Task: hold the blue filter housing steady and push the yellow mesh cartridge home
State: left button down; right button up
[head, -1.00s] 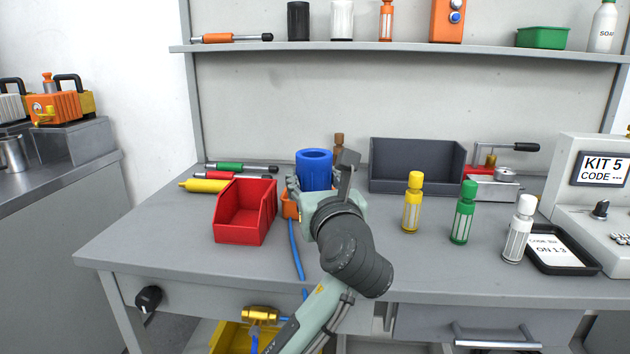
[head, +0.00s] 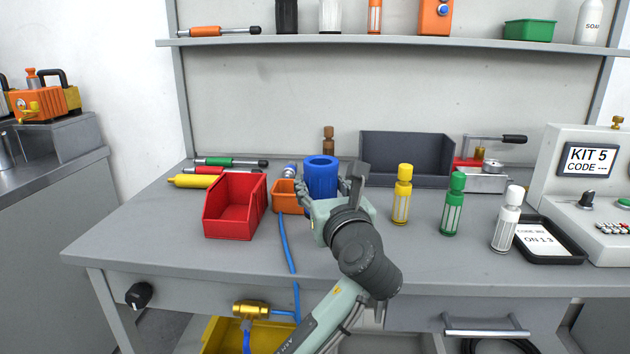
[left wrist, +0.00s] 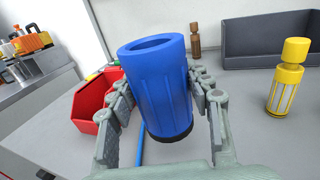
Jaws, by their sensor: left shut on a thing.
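The blue filter housing (head: 321,178) is a ribbed, roughly upright cylinder with an open top and a dark base ring. My left gripper (head: 324,195) is shut on it, one finger on each side. In the left wrist view, the housing (left wrist: 157,85) stands between the two fingers of the left gripper (left wrist: 163,100); I cannot tell if its base touches the table. The yellow mesh cartridge (head: 402,197) stands upright on the table to the right of the housing, apart from it. It also shows in the left wrist view (left wrist: 286,80). My right gripper is not in view.
A red bin (head: 235,222) and an orange bin (head: 286,201) lie left of the gripper. Green (head: 452,207) and white (head: 506,222) cartridges stand right of the yellow one. A dark grey bin (head: 407,158) is behind. The table's front left is mostly clear, with a blue hose.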

pick_arm(q)
jog(key=shift+w+d+f+b, duration=0.35)
jog(key=shift+w+d+f, duration=0.35)
jog(key=shift+d+f, duration=0.5)
jog(key=shift+w+d+f+b, duration=0.35)
jog(key=shift+w+d+f, duration=0.35)
jog(key=shift+d+f, duration=0.5)
jog(key=shift+w+d+f+b, duration=0.35)
jog(key=shift+w+d+f, duration=0.35)
jog(key=shift+d+f, duration=0.5)
jog(key=shift+f, duration=0.25)
jog(key=shift+f, duration=0.1)
